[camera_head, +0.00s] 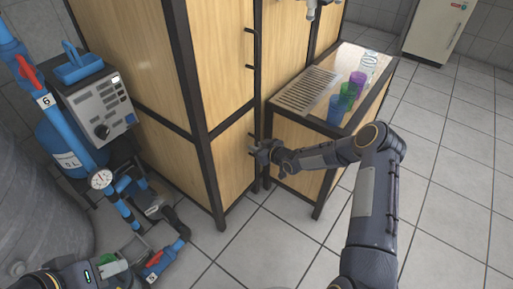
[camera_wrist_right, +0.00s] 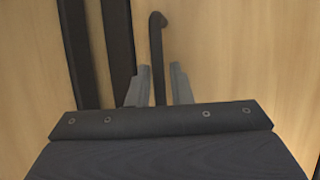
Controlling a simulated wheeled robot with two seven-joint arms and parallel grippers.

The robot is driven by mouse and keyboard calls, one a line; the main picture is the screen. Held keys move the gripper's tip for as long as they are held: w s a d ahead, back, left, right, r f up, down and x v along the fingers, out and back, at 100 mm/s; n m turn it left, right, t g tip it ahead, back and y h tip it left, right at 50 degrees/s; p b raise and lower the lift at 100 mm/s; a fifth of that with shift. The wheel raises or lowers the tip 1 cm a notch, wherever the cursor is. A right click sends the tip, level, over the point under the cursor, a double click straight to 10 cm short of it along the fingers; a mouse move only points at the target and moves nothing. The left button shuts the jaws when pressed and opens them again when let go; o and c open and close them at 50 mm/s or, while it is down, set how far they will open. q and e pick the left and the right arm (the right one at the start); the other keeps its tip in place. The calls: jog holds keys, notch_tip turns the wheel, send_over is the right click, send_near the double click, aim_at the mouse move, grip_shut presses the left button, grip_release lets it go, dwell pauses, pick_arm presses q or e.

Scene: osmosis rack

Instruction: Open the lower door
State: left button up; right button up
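The lower door (camera_head: 234,168) is a light wood panel in a dark frame, under the taller upper door (camera_head: 225,60). It looks closed. Its handle is a dark vertical bar with a hooked top, seen in the right wrist view (camera_wrist_right: 157,50). My right gripper (camera_head: 258,150) is at this handle. In the wrist view, its two grey fingers (camera_wrist_right: 158,86) stand apart on either side of the bar, with gaps visible. The lower part of the handle is hidden behind the gripper body. My left arm shows at the bottom left; its finger state is unclear.
A side table (camera_head: 372,105) with a slatted tray (camera_head: 306,91) and several coloured cups stands right of the cabinet, close to my right arm. Blue pipes, a gauge (camera_head: 101,180) and a control box (camera_head: 100,105) crowd the left. Tiled floor (camera_head: 265,245) in front is clear.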

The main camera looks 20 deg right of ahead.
grip_shut()
jog(key=shift+s, duration=0.1)
